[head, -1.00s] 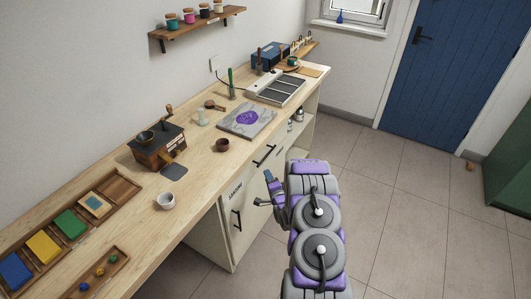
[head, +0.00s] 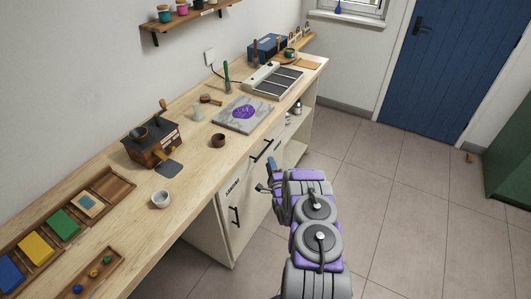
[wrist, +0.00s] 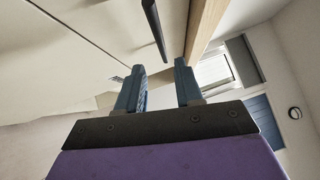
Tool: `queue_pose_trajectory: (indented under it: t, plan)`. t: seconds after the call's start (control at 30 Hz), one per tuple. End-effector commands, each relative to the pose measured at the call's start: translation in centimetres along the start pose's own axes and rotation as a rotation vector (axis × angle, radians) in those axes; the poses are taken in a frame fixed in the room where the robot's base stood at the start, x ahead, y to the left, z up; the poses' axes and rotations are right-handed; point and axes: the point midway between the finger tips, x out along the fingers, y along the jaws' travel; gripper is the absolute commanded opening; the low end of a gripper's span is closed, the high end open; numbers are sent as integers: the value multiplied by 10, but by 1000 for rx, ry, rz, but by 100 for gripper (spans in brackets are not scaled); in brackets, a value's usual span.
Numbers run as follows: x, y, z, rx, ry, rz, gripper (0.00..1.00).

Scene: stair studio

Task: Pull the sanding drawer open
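The pale cabinet under the wooden counter has a drawer front (head: 246,178) with a dark label that seems to read SANDING. A black bar handle (head: 262,150) sits on the upper part of the cabinet front, right of that label. My gripper (head: 266,176) is in front of the cabinet, just below and right of this handle, and apart from it. In the wrist view my gripper (wrist: 160,84) is open, with nothing between its two blue fingers. A black bar handle (wrist: 154,28) shows ahead, beyond the fingertips. The drawer looks shut.
A second, upright black handle (head: 235,217) is lower on the cabinet. The counter (head: 190,205) holds a grinder-like box (head: 151,143), a white cup (head: 161,199) and a stone slab (head: 243,114). Open shelves (head: 294,130) are at the cabinet's far end. The tiled floor (head: 400,190) is clear to the right.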

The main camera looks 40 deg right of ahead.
Motion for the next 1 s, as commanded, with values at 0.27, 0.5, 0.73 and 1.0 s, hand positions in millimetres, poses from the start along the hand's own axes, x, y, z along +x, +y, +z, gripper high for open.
queue_pose_trajectory:
  t: [0.27, 0.5, 0.73, 1.0]
  plan:
    - [46, 1, 3, -3, -2, 0, 36]
    - [75, 2, 0, 0, 0, 0, 36]
    - [86, 2, 0, 1, -1, 4, 36]
    - [87, 0, 2, -2, -1, 3, 36]
